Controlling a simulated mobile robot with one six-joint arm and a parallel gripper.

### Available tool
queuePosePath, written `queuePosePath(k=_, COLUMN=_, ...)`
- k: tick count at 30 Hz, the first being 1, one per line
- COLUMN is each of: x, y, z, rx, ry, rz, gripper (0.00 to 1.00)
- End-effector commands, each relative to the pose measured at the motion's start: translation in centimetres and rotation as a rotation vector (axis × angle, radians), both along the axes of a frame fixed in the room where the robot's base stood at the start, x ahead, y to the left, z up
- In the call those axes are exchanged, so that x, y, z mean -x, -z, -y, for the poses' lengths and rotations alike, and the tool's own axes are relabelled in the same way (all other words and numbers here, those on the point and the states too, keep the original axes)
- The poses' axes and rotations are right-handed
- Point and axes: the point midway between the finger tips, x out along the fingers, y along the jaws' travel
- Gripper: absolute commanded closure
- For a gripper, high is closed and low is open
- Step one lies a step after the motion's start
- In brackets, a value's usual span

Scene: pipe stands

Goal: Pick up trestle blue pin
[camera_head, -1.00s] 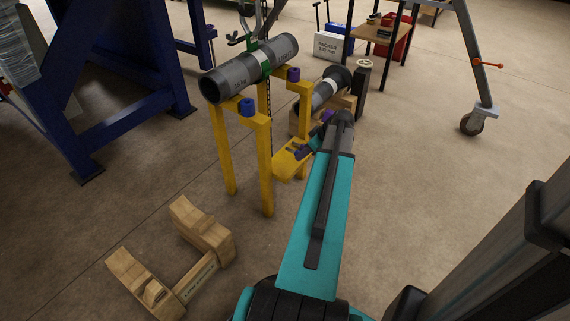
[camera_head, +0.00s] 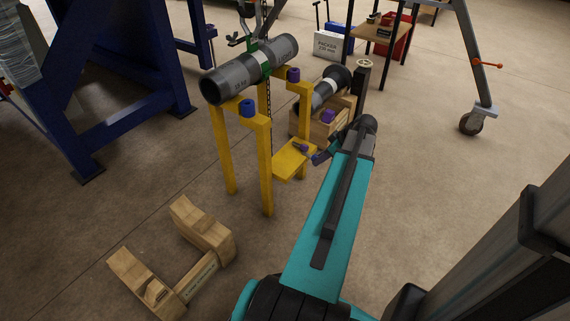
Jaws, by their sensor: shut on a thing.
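The yellow trestle (camera_head: 265,165) stands in the middle and carries a grey pipe (camera_head: 250,68). A blue peg (camera_head: 247,107) stands on its near leg top, and a purple one (camera_head: 293,74) on the far side. A purple pin (camera_head: 300,147) lies on the trestle's low yellow tray (camera_head: 286,167). My gripper (camera_head: 320,157) is just right of the tray, at the end of my teal arm. It is shut on a small blue piece, apparently the blue pin; the fingertips are small and partly hidden by my arm.
A wooden crate (camera_head: 318,128) and a second grey pipe (camera_head: 328,87) stand behind, with a purple peg (camera_head: 328,116) near. Wooden cradles (camera_head: 178,262) lie at front left. A blue frame (camera_head: 130,130) stands left.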

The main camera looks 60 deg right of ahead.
Motion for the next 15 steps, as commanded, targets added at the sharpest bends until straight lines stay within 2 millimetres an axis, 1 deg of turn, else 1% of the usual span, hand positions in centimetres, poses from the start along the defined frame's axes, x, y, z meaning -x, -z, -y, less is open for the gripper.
queuePosePath(k=1, x=0.5, y=-0.2, z=0.0, rx=0.0, ry=0.001, rz=0.0, gripper=1.0)
queuePosePath(k=15, x=4.0, y=-1.0, z=0.0, rx=0.001, ry=0.001, rz=0.0, gripper=1.0)
